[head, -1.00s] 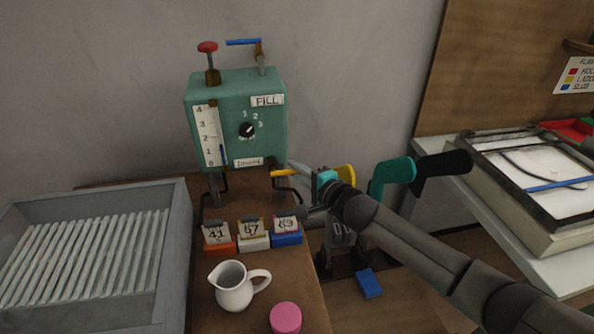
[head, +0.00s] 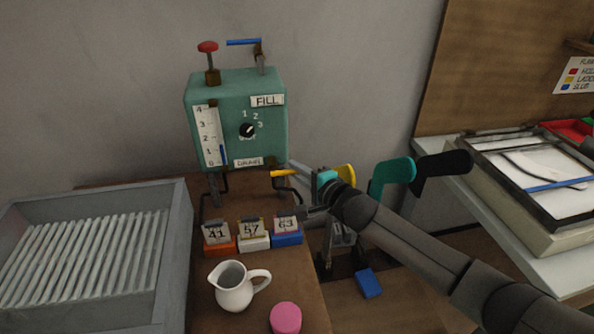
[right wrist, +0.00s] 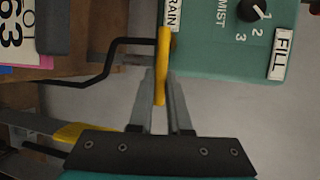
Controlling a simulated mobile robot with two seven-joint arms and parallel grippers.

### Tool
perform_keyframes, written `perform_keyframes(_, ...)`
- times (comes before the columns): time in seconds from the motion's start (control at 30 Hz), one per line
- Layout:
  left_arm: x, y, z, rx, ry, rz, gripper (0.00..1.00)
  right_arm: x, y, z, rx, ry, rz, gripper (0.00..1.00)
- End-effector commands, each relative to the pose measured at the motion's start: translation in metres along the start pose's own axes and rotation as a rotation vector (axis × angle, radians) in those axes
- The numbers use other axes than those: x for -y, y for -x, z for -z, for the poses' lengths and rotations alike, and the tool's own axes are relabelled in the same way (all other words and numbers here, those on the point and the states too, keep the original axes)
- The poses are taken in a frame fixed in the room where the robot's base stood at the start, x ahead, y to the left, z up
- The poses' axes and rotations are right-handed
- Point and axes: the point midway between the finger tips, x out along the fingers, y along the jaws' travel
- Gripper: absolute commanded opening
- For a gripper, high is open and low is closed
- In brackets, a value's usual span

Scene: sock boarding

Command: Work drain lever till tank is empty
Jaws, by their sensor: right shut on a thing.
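The green tank (head: 238,120) stands at the back of the wooden bench, with FILL and DRAIN labels, a dial and a level scale. The blue level bar (head: 223,154) on the scale reaches from about 0 to a little above 1. The yellow drain lever (head: 285,173) sticks out at the tank's lower right; in the right wrist view the yellow lever (right wrist: 162,62) runs between the fingers. My right gripper (head: 300,174) is shut on it, and the right wrist view shows both fingers (right wrist: 161,95) pressed along it. My left gripper is not in view.
Number cards 41, 57 and 63 (head: 286,230) stand on coloured blocks in front of the tank. A white jug (head: 236,287) and pink cylinder (head: 286,318) are nearer. A grey ribbed tray (head: 88,262) fills the left. Teal (head: 391,176) and black handles stand right of my wrist.

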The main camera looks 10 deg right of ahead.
Motion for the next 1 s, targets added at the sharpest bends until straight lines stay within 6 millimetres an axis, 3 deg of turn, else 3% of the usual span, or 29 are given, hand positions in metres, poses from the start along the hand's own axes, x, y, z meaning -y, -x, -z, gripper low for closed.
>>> perform_keyframes(0.47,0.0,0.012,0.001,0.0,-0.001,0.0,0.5,0.004,0.001,0.0,-0.009,0.035,-0.017,0.0)
perform_keyframes(1.0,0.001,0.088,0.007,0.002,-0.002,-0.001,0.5,0.026,0.004,-0.007,-0.081,0.365,-0.159,0.0)
